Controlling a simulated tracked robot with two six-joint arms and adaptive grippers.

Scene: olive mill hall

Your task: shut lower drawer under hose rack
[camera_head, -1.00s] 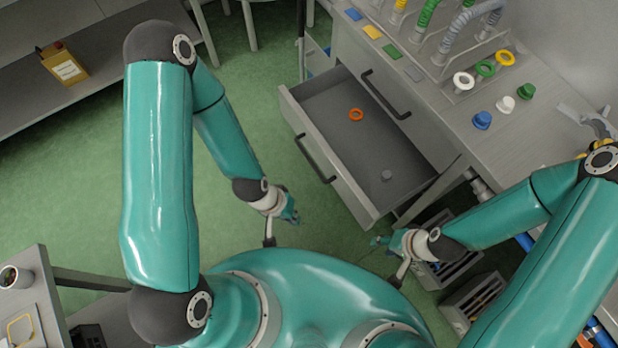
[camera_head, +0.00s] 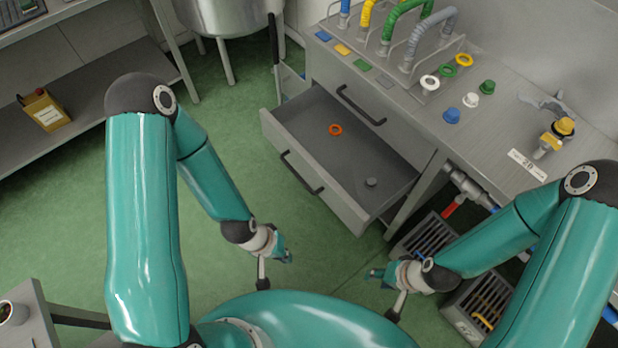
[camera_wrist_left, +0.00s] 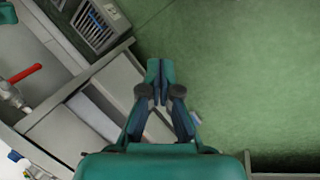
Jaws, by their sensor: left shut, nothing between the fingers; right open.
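The lower drawer (camera_head: 312,187) stands pulled out of the grey cabinet under the hose rack (camera_head: 425,50). Its dark bar handle (camera_head: 301,172) is on the front panel. My right gripper (camera_head: 372,275) is open and empty, below the drawer's near corner.
Slotted crates (camera_head: 427,238) stand on the floor right of the drawer. A red-handled valve (camera_head: 454,206) is on the pipe under the counter. Caps and a yellow fitting (camera_head: 556,135) sit on the counter. Green floor (camera_head: 220,110) left of the drawer is clear.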

